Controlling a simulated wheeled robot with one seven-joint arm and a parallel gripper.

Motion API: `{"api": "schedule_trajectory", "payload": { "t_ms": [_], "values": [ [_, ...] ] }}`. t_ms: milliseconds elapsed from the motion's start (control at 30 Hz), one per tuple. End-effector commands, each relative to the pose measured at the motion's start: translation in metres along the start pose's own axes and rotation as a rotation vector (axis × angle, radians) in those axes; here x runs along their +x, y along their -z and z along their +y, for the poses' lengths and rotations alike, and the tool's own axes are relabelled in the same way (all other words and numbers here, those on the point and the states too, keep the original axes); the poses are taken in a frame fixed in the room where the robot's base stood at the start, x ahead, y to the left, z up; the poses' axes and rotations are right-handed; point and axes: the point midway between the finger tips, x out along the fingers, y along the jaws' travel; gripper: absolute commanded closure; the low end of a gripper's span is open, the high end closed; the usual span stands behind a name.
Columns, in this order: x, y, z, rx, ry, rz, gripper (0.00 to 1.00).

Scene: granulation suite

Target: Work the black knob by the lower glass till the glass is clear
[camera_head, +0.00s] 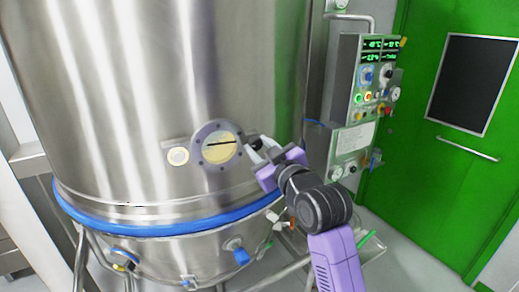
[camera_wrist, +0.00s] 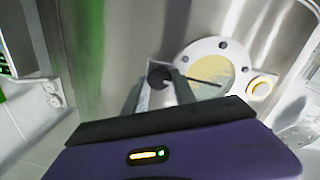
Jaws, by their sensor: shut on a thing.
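The lower glass (camera_head: 219,147) is a round, bolted porthole low on the steel vessel. Its pane looks yellowish and hazy, with a dark wiper-like bar lying nearly level across it. In the wrist view the glass (camera_wrist: 207,72) also looks yellow and cloudy, with the bar reaching in from the knob side. The black knob (camera_wrist: 159,75) sits at the rim of the glass. My gripper (camera_head: 256,148) is at the right side of the glass in the head view. In the wrist view its fingers (camera_wrist: 161,92) are closed around the knob.
A small round yellow-lit fitting (camera_head: 178,156) is left of the glass. A blue band (camera_head: 150,228) rings the vessel below. A control panel (camera_head: 372,85) with displays and knobs stands to the right, near a green door (camera_head: 440,165).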

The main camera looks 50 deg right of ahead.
Motion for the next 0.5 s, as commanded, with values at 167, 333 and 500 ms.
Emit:
{"api": "schedule_trajectory", "payload": {
  "t_ms": [167,333,500],
  "values": [
    [-0.0001,-0.0006,-0.0011,-0.166,0.000,0.001,1.00],
    [0.0000,-0.0006,-0.0013,-0.326,0.000,0.001,1.00],
    [0.0000,-0.0006,-0.0016,-0.471,0.000,0.001,1.00]
  ]
}}
